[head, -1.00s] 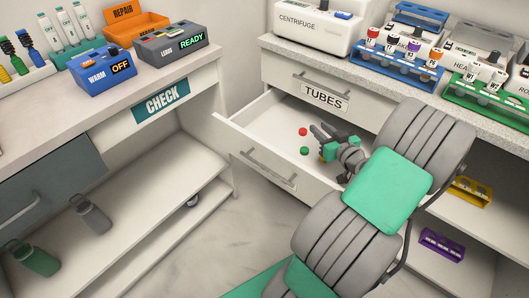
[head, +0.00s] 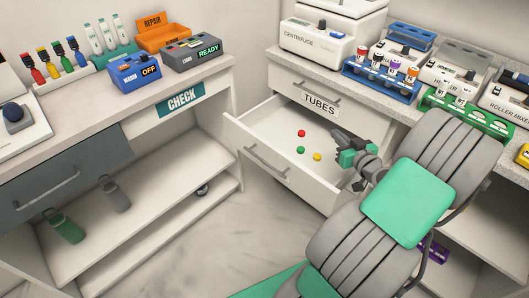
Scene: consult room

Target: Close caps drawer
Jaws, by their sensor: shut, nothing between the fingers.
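The open white drawer (head: 272,160) with red (head: 301,133), green (head: 300,150) and yellow (head: 317,157) caps inside is pulled well out from the right-hand counter. It sits below a shut drawer labelled TUBES (head: 321,103). Its front panel has a long bar handle (head: 266,161). My gripper (head: 338,137) is over the right part of the open drawer, with its fingers together and empty. Whether it touches the drawer's side cannot be told. My arm hides the drawer's right end and part of the cabinet below.
The CHECK counter (head: 182,101) stands close to the drawer's left corner. Its grey drawer (head: 70,180) is at the left. A centrifuge (head: 318,40) and tube racks (head: 380,85) stand on the right counter. Open floor (head: 200,255) lies in front of the drawer.

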